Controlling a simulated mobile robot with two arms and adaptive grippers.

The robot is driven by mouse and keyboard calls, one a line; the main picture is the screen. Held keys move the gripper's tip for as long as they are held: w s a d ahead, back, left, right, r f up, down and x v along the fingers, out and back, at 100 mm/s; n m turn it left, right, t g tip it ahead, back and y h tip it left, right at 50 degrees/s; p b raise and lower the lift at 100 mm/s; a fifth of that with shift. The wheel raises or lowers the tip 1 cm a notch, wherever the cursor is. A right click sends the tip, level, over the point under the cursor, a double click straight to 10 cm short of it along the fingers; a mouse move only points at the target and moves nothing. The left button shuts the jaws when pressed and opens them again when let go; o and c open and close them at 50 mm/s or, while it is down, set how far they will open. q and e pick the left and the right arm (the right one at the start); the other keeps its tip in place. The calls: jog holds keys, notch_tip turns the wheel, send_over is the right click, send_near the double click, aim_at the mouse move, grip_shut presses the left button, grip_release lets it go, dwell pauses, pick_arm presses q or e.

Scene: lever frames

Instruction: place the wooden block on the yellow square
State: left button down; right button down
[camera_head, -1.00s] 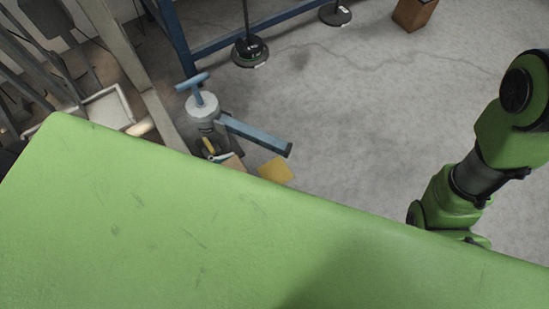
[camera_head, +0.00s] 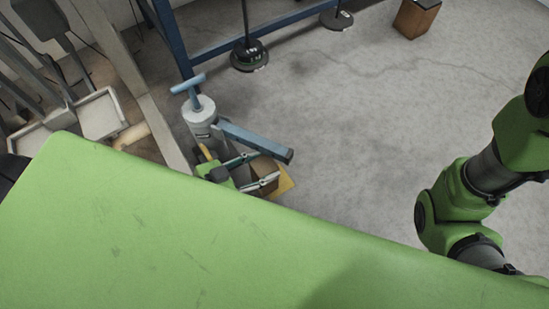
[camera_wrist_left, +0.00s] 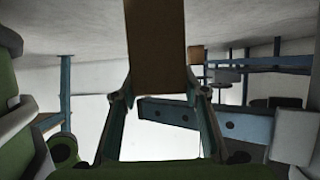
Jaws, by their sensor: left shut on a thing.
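My left gripper (camera_head: 266,167) is shut on the wooden block (camera_head: 263,174), a brown block held between its two fingers. In the left wrist view the block (camera_wrist_left: 155,45) stands out between the fingertips at top centre. In the head view the block overlaps the left part of the yellow square (camera_head: 287,184) on the floor. Only the square's right part shows; the rest is hidden by the block and the green edge in front. I cannot tell whether the block touches the square. My right arm shows at the right, but its gripper is outside the view.
A grey post (camera_head: 198,108) with a blue T-handle and a blue lever arm (camera_head: 255,140) stands close beside the gripper. A blue frame (camera_head: 170,40), round dark bases (camera_head: 249,56) and a brown box (camera_head: 416,18) stand farther back. The grey floor to the right is clear.

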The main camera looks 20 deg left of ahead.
aim_at(274, 161)
pick_arm(q)
jog(key=x, duration=0.4)
jog(key=shift+w+d+r+p, duration=0.1)
jog(key=shift+r+p, duration=0.3)
jog(key=shift+r, duration=0.05)
jog(key=shift+f+b, duration=0.2)
jog(key=shift+b, duration=0.25)
